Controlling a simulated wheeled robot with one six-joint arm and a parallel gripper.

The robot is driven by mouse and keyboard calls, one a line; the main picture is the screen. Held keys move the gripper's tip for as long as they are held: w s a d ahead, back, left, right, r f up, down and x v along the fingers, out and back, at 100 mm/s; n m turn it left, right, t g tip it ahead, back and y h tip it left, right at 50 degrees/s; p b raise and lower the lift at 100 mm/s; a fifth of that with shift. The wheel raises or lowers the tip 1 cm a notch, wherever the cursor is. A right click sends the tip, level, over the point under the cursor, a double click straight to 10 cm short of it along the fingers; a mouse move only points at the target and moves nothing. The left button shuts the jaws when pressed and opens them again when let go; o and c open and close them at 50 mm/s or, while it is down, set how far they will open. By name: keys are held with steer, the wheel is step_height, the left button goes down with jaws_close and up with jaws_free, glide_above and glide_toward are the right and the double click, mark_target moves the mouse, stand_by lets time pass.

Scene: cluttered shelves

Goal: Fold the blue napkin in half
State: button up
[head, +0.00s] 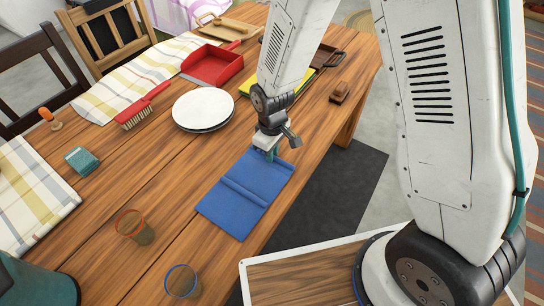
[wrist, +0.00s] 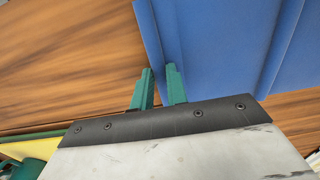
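The blue napkin (head: 240,205) lies spread on the wooden table near its right edge, with raised creases running across it. My gripper (head: 272,154) points down at the napkin's far edge. In the wrist view my gripper's green fingers (wrist: 161,72) are a small gap apart, with the edge strip of the napkin (wrist: 215,45) showing beyond and between them. I see no clear grip on the cloth. Whether the fingertips touch it cannot be told.
White plates (head: 203,109) stand left of my gripper. A red brush (head: 143,106), a red dustpan (head: 212,65) and a brown block (head: 340,92) lie farther off. Two glasses (head: 135,227) (head: 182,281) stand near the napkin's front left. Bare table lies left of the napkin.

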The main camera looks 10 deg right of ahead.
steer(key=shift+s+a+r, duration=0.1)
steer(key=shift+r, duration=0.75)
steer(key=shift+s+a+r, duration=0.15)
steer(key=shift+r, duration=0.75)
steer(key=shift+s+a+r, duration=0.1)
steer(key=shift+r, duration=0.75)
steer(key=shift+s+a+r, duration=0.35)
steer(key=shift+r, duration=0.35)
steer(key=shift+s+a+r, duration=0.3)
steer(key=shift+r, duration=0.45)
steer(key=shift+s+a+r, duration=0.35)
steer(key=shift+r, duration=0.35)
steer(key=s+a+r, duration=0.3)
steer(key=shift+a, duration=0.15)
